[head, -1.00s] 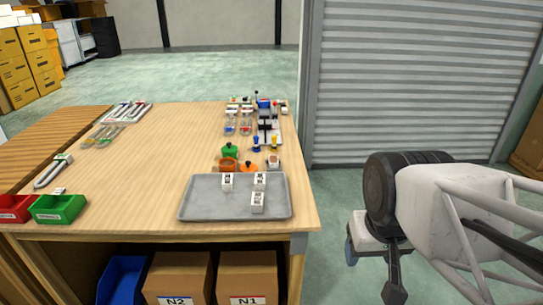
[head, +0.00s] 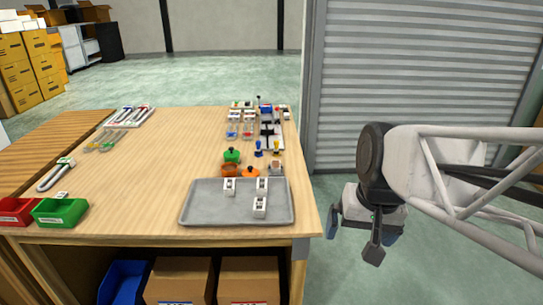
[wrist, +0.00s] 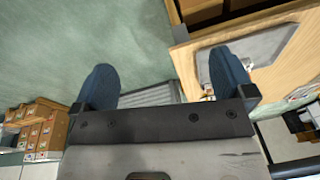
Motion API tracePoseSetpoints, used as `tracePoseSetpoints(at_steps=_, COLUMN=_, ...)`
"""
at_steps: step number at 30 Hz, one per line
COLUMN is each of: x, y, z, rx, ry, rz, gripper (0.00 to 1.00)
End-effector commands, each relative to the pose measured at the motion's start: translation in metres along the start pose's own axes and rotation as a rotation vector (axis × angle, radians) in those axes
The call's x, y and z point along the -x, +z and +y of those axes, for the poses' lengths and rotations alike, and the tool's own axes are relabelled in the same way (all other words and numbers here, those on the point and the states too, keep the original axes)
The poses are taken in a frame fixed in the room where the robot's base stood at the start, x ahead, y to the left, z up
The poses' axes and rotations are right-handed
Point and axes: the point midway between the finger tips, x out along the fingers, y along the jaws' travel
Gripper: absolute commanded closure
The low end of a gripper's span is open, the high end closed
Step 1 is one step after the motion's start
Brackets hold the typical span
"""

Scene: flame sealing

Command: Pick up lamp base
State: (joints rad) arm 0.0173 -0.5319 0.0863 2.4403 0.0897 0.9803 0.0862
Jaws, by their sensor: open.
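Small round pieces stand on the table behind the grey tray: an orange-brown pot (head: 230,169), a green piece with a knob (head: 231,155) and a flat orange piece (head: 250,171). The lamp base seems to be among them, but I cannot tell which it is. My gripper (head: 358,238) hangs in the air off the table's right edge, to the right of the tray and well apart from these pieces. In the wrist view its two blue fingers (wrist: 165,78) are spread with nothing between them.
The grey tray (head: 205,215) holds white blocks near the table's front right corner. Racks and small coloured items (head: 262,125) crowd the back right. A green bin (head: 60,212) and a red bin (head: 18,210) stand front left. The table's middle is clear.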

Motion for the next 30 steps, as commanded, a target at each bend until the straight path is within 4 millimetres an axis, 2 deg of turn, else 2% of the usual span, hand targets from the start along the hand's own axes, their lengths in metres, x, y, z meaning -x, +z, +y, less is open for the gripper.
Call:
tracePoseSetpoints(at_steps=15, x=-0.007, y=-0.109, z=-0.036, rx=-0.272, ry=-0.141, rz=-0.152, gripper=0.0)
tracePoseSetpoints(at_steps=30, x=-0.036, y=-0.217, z=-0.067, rx=-0.527, ry=-0.266, rz=-0.312, gripper=0.0)
